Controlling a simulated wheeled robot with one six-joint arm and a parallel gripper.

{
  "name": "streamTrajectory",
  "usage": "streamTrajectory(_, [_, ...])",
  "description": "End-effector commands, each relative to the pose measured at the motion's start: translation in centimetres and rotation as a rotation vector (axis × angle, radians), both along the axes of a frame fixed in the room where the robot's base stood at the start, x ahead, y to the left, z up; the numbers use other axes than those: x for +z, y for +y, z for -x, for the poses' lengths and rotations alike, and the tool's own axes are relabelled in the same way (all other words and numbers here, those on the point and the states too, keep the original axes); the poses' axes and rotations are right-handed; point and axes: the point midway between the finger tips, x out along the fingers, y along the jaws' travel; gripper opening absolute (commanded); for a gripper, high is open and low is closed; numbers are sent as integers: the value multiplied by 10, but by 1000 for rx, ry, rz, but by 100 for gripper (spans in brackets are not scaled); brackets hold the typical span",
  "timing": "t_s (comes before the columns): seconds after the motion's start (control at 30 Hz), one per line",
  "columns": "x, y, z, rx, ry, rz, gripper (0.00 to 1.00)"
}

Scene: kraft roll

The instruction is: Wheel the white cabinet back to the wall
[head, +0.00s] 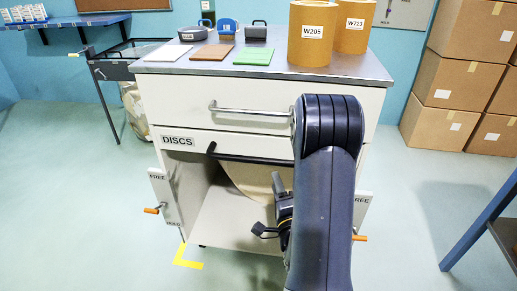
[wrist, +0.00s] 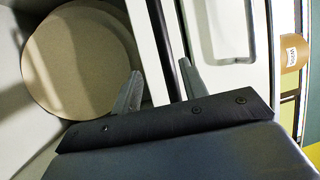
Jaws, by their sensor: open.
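The white cabinet (head: 222,222) stands in front of me with a grey top, a drawer with a silver handle (head: 250,111), a DISCS label and an open lower bay. A black bar handle (head: 235,157) runs across its front below the label. My gripper (head: 270,207) is at the cabinet front, partly hidden by my arm. In the wrist view my open gripper (wrist: 160,70) has the black bar (wrist: 172,45) between its fingers; contact cannot be told. Side plates read FREE, with orange levers at left (head: 152,210) and right (head: 360,238); the left lever sits near HOLD.
Brown rolls (head: 310,42), a green tile (head: 254,56) and small containers stand on the cabinet top. A yellow floor mark (head: 187,263) lies by its front left corner. Boxes (head: 450,85) are stacked at right, a dark cart (head: 120,65) at left. A blue-legged table (head: 480,228) edges in at right.

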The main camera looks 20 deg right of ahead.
Motion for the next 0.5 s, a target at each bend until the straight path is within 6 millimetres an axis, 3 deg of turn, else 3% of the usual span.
streamTrajectory(0.23, [8, 0, -12, 21, -36, -15, 41])
streamTrajectory(0.5, [17, -9, -61, 20, -34, -14, 41])
